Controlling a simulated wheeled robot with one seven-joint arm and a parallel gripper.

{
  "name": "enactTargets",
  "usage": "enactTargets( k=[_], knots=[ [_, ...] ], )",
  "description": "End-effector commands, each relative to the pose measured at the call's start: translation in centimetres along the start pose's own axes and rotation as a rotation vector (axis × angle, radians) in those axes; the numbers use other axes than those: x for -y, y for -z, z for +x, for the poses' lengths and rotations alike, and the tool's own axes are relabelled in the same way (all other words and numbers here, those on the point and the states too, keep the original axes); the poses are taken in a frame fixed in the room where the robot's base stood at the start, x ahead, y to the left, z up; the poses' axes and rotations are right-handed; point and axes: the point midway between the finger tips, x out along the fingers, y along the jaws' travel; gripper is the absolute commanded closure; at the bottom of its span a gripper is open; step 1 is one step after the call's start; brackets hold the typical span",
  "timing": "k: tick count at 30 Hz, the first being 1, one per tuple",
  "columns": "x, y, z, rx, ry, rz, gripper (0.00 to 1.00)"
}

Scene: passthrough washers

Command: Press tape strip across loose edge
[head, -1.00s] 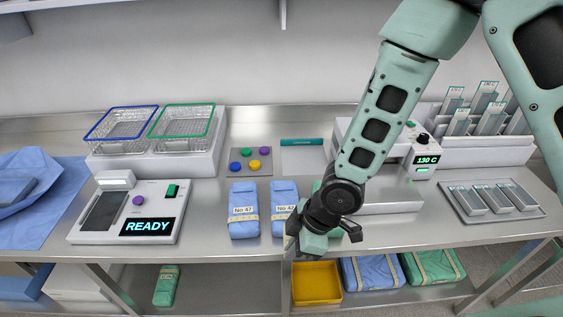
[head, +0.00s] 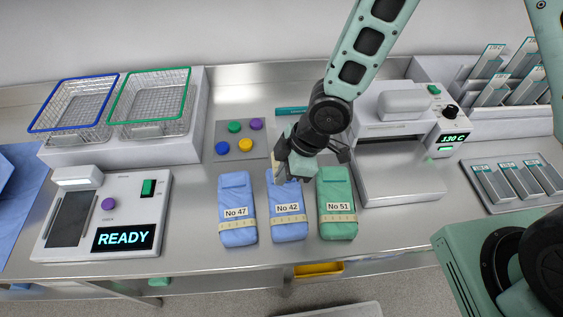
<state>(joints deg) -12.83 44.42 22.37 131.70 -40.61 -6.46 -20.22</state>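Three wrapped packs lie side by side on the steel counter: blue No 47 (head: 237,195), blue No 42 (head: 288,222) and green No 51 (head: 335,190). Each shows a white number label and a pale banded strip across its lower part. My gripper (head: 303,163) is over the far end of the No 42 pack and hides part of it. A small cream piece (head: 275,160) shows beside the gripper's left side; I cannot tell whether it is tape or whether it is held. The fingertips are hidden, and contact with the pack cannot be told.
A device reading READY (head: 122,238) stands at left, with blue-rimmed (head: 74,103) and green-rimmed (head: 150,95) baskets behind. A board with coloured knobs (head: 240,135) lies behind the packs. The 130 C machine (head: 402,170) and a tray (head: 515,185) are at right.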

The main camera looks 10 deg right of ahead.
Motion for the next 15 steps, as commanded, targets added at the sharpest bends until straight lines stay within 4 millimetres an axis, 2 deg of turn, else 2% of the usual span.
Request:
enactTargets(
  k=[15],
  knots=[
    [0.0, -1.3, 3.2, 0.000, 0.001, 0.000, 1.00]
  ],
)
